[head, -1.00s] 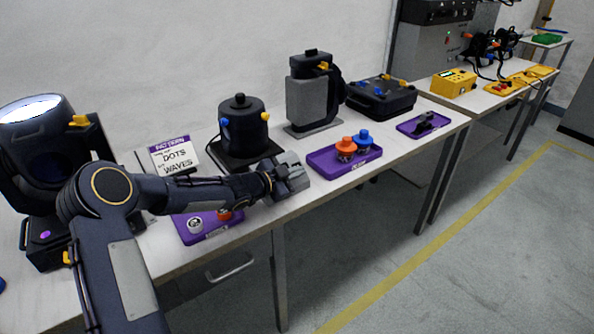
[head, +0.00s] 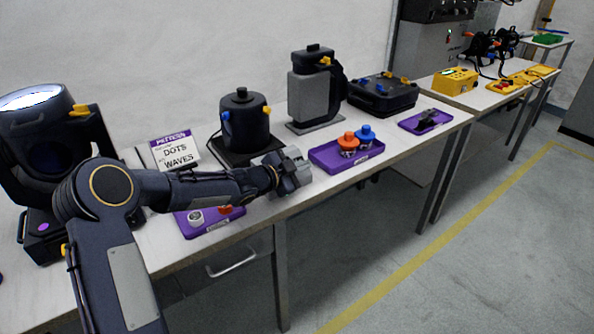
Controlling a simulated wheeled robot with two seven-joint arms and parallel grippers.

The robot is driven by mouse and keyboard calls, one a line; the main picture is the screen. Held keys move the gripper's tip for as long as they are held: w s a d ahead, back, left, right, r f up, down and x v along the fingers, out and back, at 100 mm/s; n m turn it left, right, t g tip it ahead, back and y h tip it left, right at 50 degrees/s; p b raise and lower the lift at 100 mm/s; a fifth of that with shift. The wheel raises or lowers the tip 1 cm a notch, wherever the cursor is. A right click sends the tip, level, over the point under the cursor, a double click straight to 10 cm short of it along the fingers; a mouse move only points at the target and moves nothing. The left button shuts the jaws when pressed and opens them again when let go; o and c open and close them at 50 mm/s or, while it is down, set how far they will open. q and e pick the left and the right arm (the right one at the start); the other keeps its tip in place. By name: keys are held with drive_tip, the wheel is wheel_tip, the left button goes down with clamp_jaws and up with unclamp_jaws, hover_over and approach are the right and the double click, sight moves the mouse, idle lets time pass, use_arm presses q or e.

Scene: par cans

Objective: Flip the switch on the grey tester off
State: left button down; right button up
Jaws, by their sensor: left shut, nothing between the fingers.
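A tall grey cabinet (head: 422,50) stands at the back, past the near table, with small lights and controls on its front. It may be the grey tester, but I cannot make out a switch or its position. My left gripper (head: 300,170) is shut and empty, over the front edge of the near table. It is well short of the cabinet and touches nothing that I can see. My right gripper is not in view.
The near table (head: 392,152) carries a stage lamp (head: 38,120), black devices, a purple tray (head: 335,165) with orange and blue knobs, and a smaller purple tray (head: 410,122). A yellow box (head: 456,82) stands on the far table. The floor in front is clear.

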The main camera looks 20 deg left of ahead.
use_arm(q)
drive_tip(key=d+v, duration=0.1)
drive_tip(key=v, duration=0.9)
drive_tip(key=shift+s+r+p, duration=0.3)
drive_tip(key=shift+s+r, duration=0.15)
drive_tip(key=shift+s, duration=0.1)
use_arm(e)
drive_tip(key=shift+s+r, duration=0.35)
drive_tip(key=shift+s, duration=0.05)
